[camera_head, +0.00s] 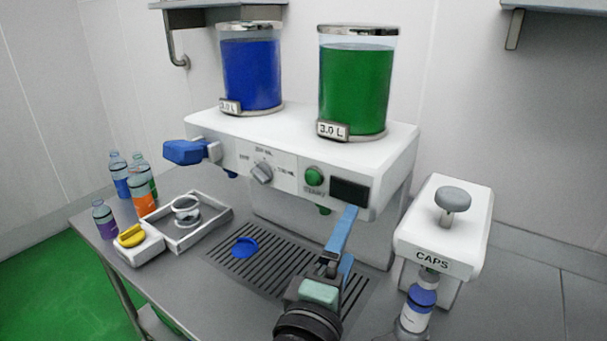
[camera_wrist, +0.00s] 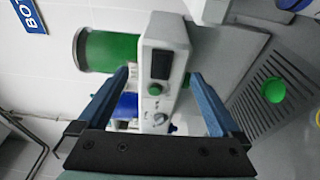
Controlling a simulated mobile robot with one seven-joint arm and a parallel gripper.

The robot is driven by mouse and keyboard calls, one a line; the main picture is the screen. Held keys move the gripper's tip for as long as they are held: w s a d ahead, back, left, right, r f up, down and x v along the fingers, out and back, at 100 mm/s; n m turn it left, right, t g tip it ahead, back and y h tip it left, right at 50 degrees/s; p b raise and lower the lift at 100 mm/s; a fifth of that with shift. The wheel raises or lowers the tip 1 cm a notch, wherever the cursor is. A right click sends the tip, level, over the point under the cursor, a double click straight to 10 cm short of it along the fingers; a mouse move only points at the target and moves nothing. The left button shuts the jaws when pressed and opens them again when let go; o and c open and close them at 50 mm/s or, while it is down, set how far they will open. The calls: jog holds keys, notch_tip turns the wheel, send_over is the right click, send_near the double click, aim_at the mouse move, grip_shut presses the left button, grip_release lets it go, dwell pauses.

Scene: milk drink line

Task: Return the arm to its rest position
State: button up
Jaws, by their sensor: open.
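My gripper (camera_head: 346,235) is in front of the right end of the white drink machine (camera_head: 225,124), above the drip grate. Its two blue fingers stand apart with nothing between them. In the wrist view my gripper (camera_wrist: 160,76) spreads its fingers either side of the machine's front, with the green button (camera_wrist: 155,89) showing between them. I cannot tell the exact distance to the machine. My arm hides part of the grate (camera_head: 274,277) in the head view.
A bottle (camera_head: 413,318) stands at the CAPS dispenser (camera_head: 462,236). A blue disc (camera_head: 245,247) lies on the grate, and a green disc (camera_wrist: 273,89) shows in the wrist view. Left are several bottles (camera_head: 140,198), a tray (camera_head: 211,232) and a yellow-knobbed block (camera_head: 141,250).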

jog(key=s+a+r+m+t+y, duration=0.1)
jog(key=s+a+r+m+t, duration=0.2)
jog(key=r, duration=0.7)
jog(key=s+r+m+t+y, duration=0.1)
jog(key=r+m+t, duration=0.2)
jog(key=r+m, duration=0.5)
jog(key=s+a+r+m+t+y, duration=0.1)
jog(key=s+r+t+y, duration=0.1)
jog(key=s+r, duration=0.2)
jog(key=s+a+r+m+t+y, duration=0.1)
jog(key=s+r, duration=0.4)
jog(key=r, duration=0.6)
jog(key=shift+a+m+t+y, duration=0.45)
jog(key=shift+t+y, duration=0.35)
jog(key=shift+y, duration=0.1)
jog(key=shift+c, duration=0.3)
